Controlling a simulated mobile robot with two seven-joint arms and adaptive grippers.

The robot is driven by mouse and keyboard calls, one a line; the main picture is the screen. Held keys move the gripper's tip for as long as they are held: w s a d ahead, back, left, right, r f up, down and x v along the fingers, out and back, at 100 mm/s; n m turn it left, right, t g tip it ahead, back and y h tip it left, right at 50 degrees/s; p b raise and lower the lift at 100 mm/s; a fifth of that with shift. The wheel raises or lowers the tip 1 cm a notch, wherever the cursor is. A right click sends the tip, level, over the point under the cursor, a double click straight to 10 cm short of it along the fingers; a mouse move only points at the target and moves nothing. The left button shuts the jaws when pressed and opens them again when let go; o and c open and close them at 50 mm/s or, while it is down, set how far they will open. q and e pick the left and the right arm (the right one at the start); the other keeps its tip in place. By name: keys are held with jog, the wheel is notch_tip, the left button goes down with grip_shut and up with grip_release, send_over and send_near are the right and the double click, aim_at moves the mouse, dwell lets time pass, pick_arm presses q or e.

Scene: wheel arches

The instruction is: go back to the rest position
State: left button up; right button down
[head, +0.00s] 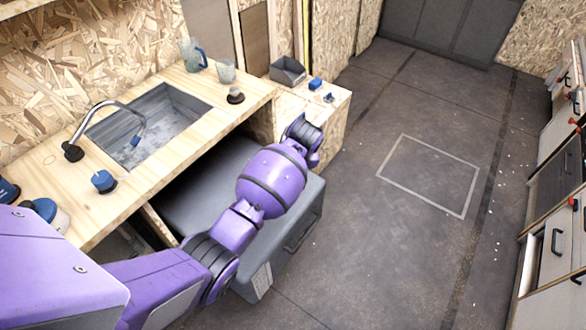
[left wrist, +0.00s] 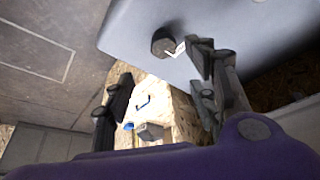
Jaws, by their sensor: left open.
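My left arm (head: 272,180), purple with dark joints, reaches from the lower left of the head view to beside the low wooden unit. Its gripper is hidden behind the wrist there. In the left wrist view my left gripper (left wrist: 162,92) is open, with dark fingers wide apart and nothing between them. Behind the fingers are a smooth grey surface and the wooden unit. My right arm and gripper are in neither view.
A wooden counter (head: 228,100) with a sink (head: 150,125) runs along the left. A grey cabinet (head: 302,218) stands below the arm. The low wooden unit (head: 331,103) bears a grey bin (head: 287,71). Open floor (head: 400,250) lies right, before drawers (head: 556,240).

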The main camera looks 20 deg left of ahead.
pick_arm(q)
jog(key=shift+w, duration=0.1)
dwell(0.4)
jog(key=w+d+r+m+t+h, duration=0.2)
jog(key=w+d+r+m+t, duration=0.2)
jog(key=w+r+m+t, duration=0.1)
jog(key=s+a+f, duration=0.2)
jog(key=s+f, duration=0.2)
jog(key=s, duration=1.1)
jog(key=s+a+f+m+p, duration=0.1)
jog(key=s+a+f, duration=0.2)
jog(key=s, duration=1.3)
jog(key=s+a+f+p, duration=0.1)
jog(key=s+f, duration=0.5)
jog(key=s, duration=0.9)
jog(key=shift+s+a+m+h, duration=0.4)
jog(key=shift+a, duration=0.3)
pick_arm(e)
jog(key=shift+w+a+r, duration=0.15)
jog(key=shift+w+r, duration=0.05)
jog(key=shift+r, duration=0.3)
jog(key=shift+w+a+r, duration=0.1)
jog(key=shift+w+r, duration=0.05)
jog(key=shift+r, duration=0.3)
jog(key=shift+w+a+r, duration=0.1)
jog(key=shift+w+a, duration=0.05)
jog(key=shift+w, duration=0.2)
